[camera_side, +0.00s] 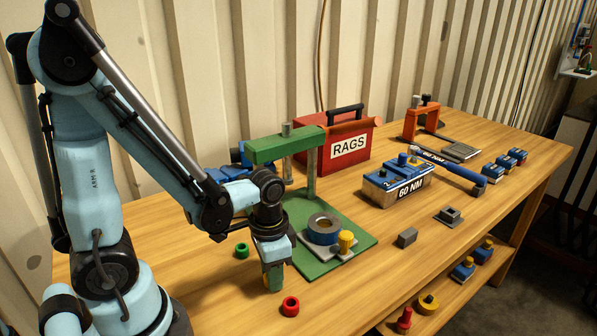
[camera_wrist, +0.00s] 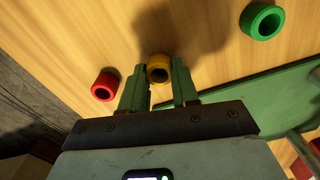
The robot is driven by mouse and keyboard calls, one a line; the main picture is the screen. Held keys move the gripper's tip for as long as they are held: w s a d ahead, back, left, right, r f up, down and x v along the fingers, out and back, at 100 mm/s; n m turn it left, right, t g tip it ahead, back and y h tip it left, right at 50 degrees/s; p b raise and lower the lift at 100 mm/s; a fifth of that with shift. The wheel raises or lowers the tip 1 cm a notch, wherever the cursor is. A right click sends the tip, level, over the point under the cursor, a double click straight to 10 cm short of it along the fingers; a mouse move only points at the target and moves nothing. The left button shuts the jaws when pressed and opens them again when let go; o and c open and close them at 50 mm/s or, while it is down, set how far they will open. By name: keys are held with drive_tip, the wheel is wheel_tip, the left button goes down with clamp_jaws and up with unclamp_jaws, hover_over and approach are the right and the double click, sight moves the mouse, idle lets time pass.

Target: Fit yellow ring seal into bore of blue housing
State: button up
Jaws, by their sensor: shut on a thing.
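The yellow ring seal (camera_wrist: 159,68) shows in the wrist view between the two green fingertips. My gripper (camera_wrist: 158,72) is shut on it. In the side view my gripper (camera_side: 273,279) points down, low over the bench in front of the green press; its fingers hide the yellow ring there. Whether the ring still touches the bench I cannot tell. The blue housing (camera_side: 322,236) stands under the press on a grey plate, with a round bore facing up. It is to the right of my gripper and apart from it. It is not visible in the wrist view.
A red ring (camera_side: 290,306) and a green ring (camera_side: 242,250) lie on the bench near my gripper. The green press (camera_side: 290,146) overhangs the housing. A yellow knobbed post (camera_side: 346,242) stands beside the housing. A rag box (camera_side: 347,150) and a blue-topped box (camera_side: 397,183) stand farther back.

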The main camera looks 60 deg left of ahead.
drive_tip(key=o, duration=1)
drive_tip(key=shift+f, duration=0.1)
drive_tip(key=w+r+t, duration=0.1)
drive_tip(key=r, duration=0.3)
drive_tip(key=w+r+n+t, duration=0.1)
drive_tip(key=r+t, duration=0.1)
drive_tip(key=r, duration=0.2)
drive_tip(key=w+r+t, duration=0.1)
drive_tip(key=r+t, duration=0.1)
drive_tip(key=r, duration=0.2)
drive_tip(key=shift+r+n, duration=0.3)
drive_tip(key=shift+n, duration=0.1)
drive_tip(key=shift+o, duration=0.6)
drive_tip(key=shift+w+r+n+t, duration=0.45)
drive_tip(key=shift+w+t, duration=0.1)
drive_tip(key=shift+t, duration=0.55)
